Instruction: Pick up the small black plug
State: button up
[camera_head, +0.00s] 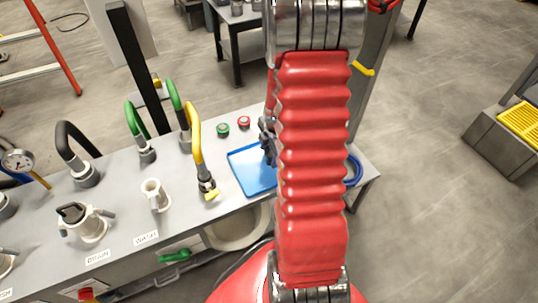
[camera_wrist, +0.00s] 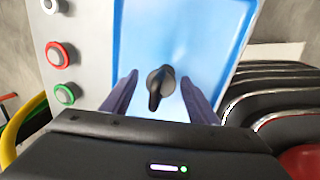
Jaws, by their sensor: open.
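The small black plug (camera_wrist: 160,84) lies in the blue tray (camera_wrist: 205,30), in the middle of the wrist view. It has a round body and a narrow dark part pointing towards the gripper. My gripper (camera_wrist: 159,76) is open, with one finger on each side of the plug in the picture. I cannot tell the height of the fingers above the tray, and no contact shows. In the head view my gripper (camera_head: 267,140) is over the blue tray (camera_head: 248,178), partly hidden by my red arm. The plug cannot be made out there.
A yellow hose (camera_head: 195,140), green hoses and white fittings stand further left on the grey bench (camera_head: 130,190).

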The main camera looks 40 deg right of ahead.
jog(key=shift+c, duration=0.5)
jog(key=c, duration=1)
jog(key=shift+r, duration=0.1)
notch_tip(320, 180, up, 10)
jog(key=shift+f, duration=0.1)
jog(key=shift+a, duration=0.1)
dwell(0.5)
